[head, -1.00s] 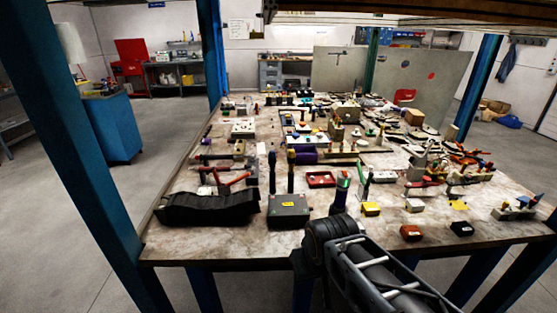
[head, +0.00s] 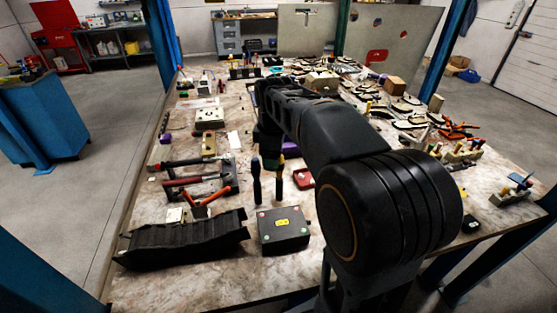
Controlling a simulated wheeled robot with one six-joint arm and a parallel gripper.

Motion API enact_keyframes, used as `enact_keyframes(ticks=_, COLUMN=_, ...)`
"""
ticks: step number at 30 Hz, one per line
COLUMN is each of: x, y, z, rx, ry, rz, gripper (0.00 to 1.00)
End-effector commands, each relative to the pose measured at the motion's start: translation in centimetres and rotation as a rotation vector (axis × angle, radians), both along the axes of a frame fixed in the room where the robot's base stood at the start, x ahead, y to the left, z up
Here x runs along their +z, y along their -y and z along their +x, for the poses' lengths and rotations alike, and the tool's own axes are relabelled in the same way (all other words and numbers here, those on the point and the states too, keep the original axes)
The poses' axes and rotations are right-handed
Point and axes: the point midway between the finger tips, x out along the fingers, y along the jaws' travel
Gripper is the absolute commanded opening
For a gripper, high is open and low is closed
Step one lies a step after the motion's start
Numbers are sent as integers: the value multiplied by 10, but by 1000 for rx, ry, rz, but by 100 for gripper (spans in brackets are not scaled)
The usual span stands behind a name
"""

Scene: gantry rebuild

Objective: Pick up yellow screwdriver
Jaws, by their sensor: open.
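My arm reaches out over the workbench, and its far end bends down to my gripper (head: 268,154), which is small, dark and partly hidden by my own arm. It is open, and I see nothing held in it. I cannot tell whether the latter is the yellow screwdriver. Much of the bench middle is hidden behind my arm.
The workbench (head: 190,277) is crowded. A black ribbed piece (head: 185,240) and a dark grey box with a yellow label (head: 283,230) lie at the front. Red-handled tools (head: 205,195) lie at the left. Orange-handled pliers (head: 455,130) lie at the right.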

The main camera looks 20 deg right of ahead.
Motion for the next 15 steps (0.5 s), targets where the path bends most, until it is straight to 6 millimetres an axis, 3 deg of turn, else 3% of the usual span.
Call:
enact_keyframes(ticks=1, x=10, y=10, z=19, rx=98, ry=-28, rz=-11, gripper=65)
enact_keyframes(ticks=6, x=19, y=35, z=63, rx=429, ry=-97, rz=-29, gripper=65)
enact_keyframes(ticks=15, x=13, y=59, z=94, rx=727, ry=-150, rz=-25, gripper=65)
